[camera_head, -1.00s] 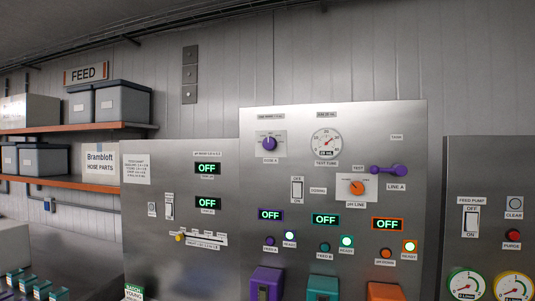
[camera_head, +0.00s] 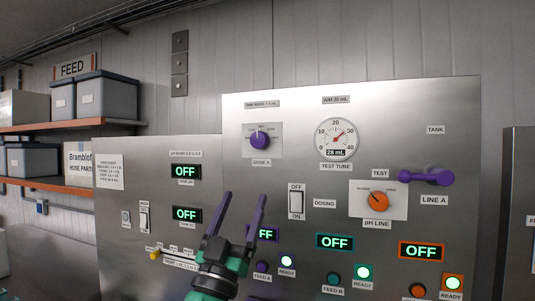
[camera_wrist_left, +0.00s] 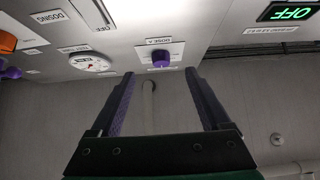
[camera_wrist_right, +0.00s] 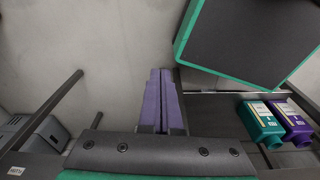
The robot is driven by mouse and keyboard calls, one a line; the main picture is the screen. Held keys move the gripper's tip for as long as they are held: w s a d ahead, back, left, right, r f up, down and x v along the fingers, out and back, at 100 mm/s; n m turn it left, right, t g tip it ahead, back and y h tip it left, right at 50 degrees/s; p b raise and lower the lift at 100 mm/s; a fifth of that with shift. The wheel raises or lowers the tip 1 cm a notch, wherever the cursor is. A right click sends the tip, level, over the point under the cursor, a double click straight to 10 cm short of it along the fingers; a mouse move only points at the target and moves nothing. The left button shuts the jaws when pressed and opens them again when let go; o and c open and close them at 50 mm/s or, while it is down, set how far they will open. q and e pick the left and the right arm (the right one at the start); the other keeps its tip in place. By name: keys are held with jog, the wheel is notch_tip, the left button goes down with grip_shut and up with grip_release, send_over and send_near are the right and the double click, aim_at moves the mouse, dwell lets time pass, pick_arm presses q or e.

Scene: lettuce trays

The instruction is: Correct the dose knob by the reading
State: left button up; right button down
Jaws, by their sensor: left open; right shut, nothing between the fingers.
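The purple DOSE A knob (camera_head: 260,140) sits on a white plate on the steel panel. It also shows in the left wrist view (camera_wrist_left: 161,59), ahead of the fingers and apart from them. My left gripper (camera_head: 245,198) is open and empty, below the DOSE A knob in the head view. Its purple fingers partly cover the purple OFF display (camera_head: 265,234). My right gripper (camera_wrist_right: 161,75) is shut and empty, away from the panel controls.
A purple lever (camera_head: 428,176) labelled LINE A points left toward TEST. Below it is the orange pH LINE knob (camera_head: 378,202). The white DOSING switch (camera_head: 297,202) stands between. Teal and purple bottles (camera_wrist_right: 290,122) show in the right wrist view.

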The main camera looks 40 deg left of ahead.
aim_at(257, 146)
pick_arm(q)
jog(key=p+x, duration=0.2)
jog(key=x, duration=0.2)
jog(key=s+r+p+x, duration=0.1)
jog(key=p+x, duration=0.1)
jog(key=x, duration=0.2)
jog(key=p+x, duration=0.2)
jog(key=x, duration=0.2)
jog(key=shift+s+d+r, duration=0.1)
jog(key=shift+r, duration=0.35)
jog(key=shift+r+p, duration=0.25)
jog(key=shift+p, duration=0.1)
jog(key=shift+r, duration=0.15)
jog(key=c, duration=0.3)
grip_shut()
pick_arm(e)
jog(key=s+r, duration=0.3)
jog(key=r, duration=0.3)
jog(key=shift+s+d+r, duration=0.25)
jog(key=shift+d+r, duration=0.05)
jog(key=shift+d, duration=0.05)
